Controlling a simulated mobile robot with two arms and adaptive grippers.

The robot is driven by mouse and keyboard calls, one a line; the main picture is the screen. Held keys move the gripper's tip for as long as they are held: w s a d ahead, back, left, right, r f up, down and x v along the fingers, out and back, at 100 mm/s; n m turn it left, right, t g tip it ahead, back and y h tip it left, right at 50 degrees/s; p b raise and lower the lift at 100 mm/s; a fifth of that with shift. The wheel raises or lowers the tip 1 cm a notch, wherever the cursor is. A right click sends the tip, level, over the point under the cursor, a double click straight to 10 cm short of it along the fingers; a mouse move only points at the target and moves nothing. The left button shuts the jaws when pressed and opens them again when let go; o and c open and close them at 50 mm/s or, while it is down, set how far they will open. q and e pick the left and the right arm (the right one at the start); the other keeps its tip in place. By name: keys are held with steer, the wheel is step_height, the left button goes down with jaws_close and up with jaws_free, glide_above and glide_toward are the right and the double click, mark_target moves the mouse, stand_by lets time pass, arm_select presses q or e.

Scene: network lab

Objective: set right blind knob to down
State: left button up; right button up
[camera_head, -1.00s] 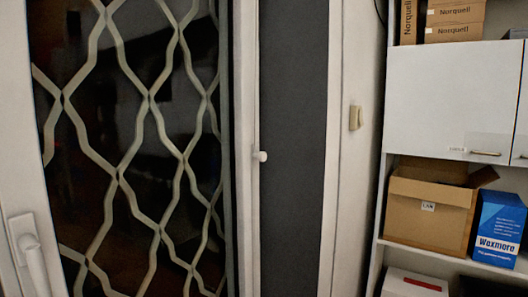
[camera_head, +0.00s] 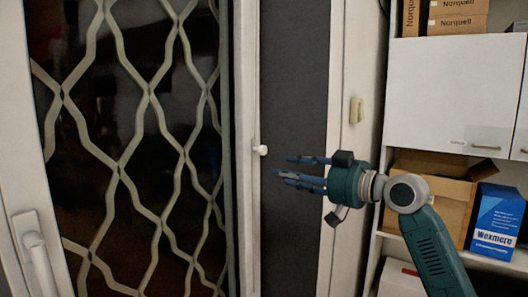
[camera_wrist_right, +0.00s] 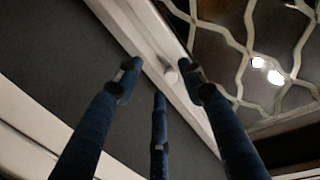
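The right blind knob (camera_head: 261,150) is a small white round knob on the white frame strip between the latticed glass and the dark grey blind. My right gripper (camera_head: 282,167) is just right of the knob and slightly lower in the head view, with its dark blue fingers pointing left at it. The fingers are spread apart with nothing between them. In the right wrist view the knob (camera_wrist_right: 171,76) shows ahead, between the tips of the open fingers (camera_wrist_right: 158,80), and apart from them. My left gripper is not in view.
The dark grey blind panel (camera_head: 292,90) lies behind my right gripper. A white door handle (camera_head: 36,257) is at lower left. A light switch (camera_head: 356,110) is on the wall. At right, a shelf holds an open cardboard box (camera_head: 430,205) and a blue Wexmere box (camera_head: 498,222).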

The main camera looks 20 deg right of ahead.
glide_toward(265, 151)
steer(key=shift+t, duration=0.3)
steer(key=p+x, duration=0.4)
steer(key=x, duration=0.5)
steer(key=shift+a, duration=0.2)
steer(key=shift+w+a+f, duration=0.2)
steer(key=shift+w+a, duration=0.05)
steer(key=shift+w, duration=0.3)
jaws_close()
